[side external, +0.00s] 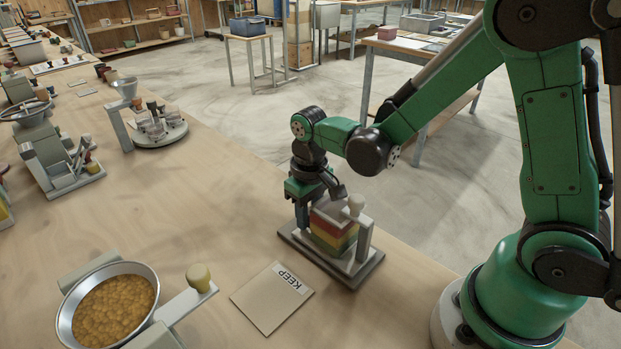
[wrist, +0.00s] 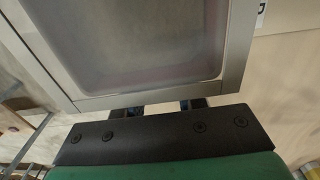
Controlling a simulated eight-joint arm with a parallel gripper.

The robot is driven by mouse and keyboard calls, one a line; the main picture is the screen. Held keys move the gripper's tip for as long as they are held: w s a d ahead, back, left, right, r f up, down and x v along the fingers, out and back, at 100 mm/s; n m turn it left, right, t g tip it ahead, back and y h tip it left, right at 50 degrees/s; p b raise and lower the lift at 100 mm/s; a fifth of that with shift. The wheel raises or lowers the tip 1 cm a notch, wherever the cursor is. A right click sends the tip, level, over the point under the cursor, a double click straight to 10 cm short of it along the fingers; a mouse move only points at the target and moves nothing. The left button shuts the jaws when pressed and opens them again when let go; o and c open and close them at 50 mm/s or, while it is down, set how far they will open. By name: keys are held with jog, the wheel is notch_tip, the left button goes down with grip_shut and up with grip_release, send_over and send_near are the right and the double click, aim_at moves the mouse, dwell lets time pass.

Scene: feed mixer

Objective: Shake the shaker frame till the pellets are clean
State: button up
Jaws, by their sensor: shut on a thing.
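The shaker frame (side external: 333,233) is a small box with red, yellow and green bands and a grey rim. It stands on a dark grey base plate (side external: 362,281) near the table's edge. My gripper (side external: 302,214) points down at its left side and is shut on the frame. In the wrist view the frame (wrist: 235,70) shows as a grey rim around a hazy, pale pinkish inside. The fingertips of my gripper (wrist: 162,107) go under or behind the near rim, so their contact is hidden. I cannot make out pellets inside the frame.
A pale knob (side external: 354,204) and grey post stand at the frame's right. A KEEP card (side external: 268,303) lies just in front. A metal bowl of orange-brown lumps (side external: 113,308) stands at lower left. A round stand (side external: 158,130) is farther back. The wooden table between is clear.

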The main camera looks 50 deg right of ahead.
jog(key=shift+w, duration=1.25)
jog(key=shift+s, duration=1.25)
jog(key=shift+w, duration=1.25)
jog(key=shift+s, duration=1.25)
jog(key=shift+w, duration=1.2)
jog(key=shift+s, duration=0.4)
jog(key=o, duration=1)
